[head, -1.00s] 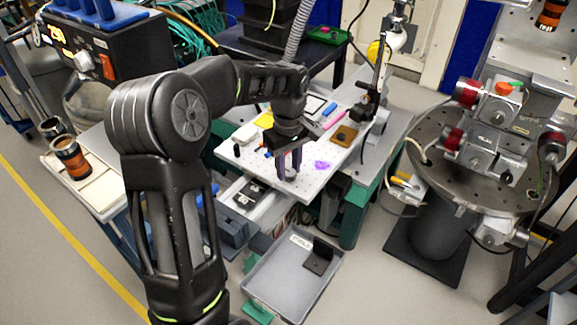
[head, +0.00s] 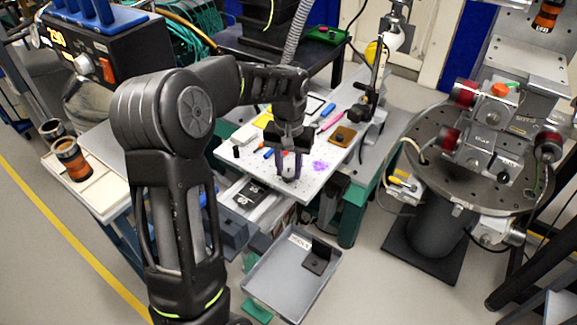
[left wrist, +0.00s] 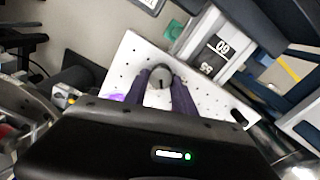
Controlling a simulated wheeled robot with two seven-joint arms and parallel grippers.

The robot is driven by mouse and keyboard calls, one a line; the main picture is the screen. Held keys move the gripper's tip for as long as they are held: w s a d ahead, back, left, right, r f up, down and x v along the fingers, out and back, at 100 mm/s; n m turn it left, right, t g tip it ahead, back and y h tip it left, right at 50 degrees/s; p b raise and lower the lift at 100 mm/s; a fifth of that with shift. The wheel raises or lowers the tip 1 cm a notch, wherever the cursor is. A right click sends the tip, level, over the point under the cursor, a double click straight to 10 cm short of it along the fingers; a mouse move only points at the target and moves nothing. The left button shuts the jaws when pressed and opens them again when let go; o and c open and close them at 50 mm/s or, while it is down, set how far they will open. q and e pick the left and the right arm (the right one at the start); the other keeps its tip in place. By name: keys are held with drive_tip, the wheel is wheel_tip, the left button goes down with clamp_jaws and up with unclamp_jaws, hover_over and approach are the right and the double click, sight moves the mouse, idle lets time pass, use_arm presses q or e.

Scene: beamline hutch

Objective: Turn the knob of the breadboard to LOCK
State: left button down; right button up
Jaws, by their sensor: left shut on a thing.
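The breadboard (head: 323,178) is a white plate with small holes at the front of the bench; it also shows in the left wrist view (left wrist: 128,62). Its knob (left wrist: 160,78) is a small round grey piece with a dark mark, near the plate's edge. My left gripper (head: 288,178) points down at the knob. In the left wrist view its purple fingers (left wrist: 161,88) are shut on the knob, one on each side. In the head view the fingers mostly hide the knob. No LOCK lettering can be read. My right gripper is not in view.
A purple patch (head: 321,166), a brown block (head: 343,136) and several pens lie on the plate. A grey tray (head: 262,279) with a black bracket (head: 318,257) is below in front. A round metal stage (head: 425,150) stands at right.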

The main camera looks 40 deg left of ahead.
sight(290, 172)
use_arm(q)
drive_tip(key=m, duration=0.3)
drive_tip(key=shift+w+r+m, duration=0.1)
drive_tip(key=shift+m, duration=0.3)
drive_tip(key=shift+d+m+p, duration=0.15)
drive_tip(key=shift+m+p, duration=0.25)
drive_tip(key=shift+m, duration=1.4)
drive_tip(key=c, duration=1)
unclamp_jaws()
drive_tip(key=shift+c, duration=0.2)
wheel_tip(290, 172, up, 8)
drive_tip(key=shift+f, duration=0.15)
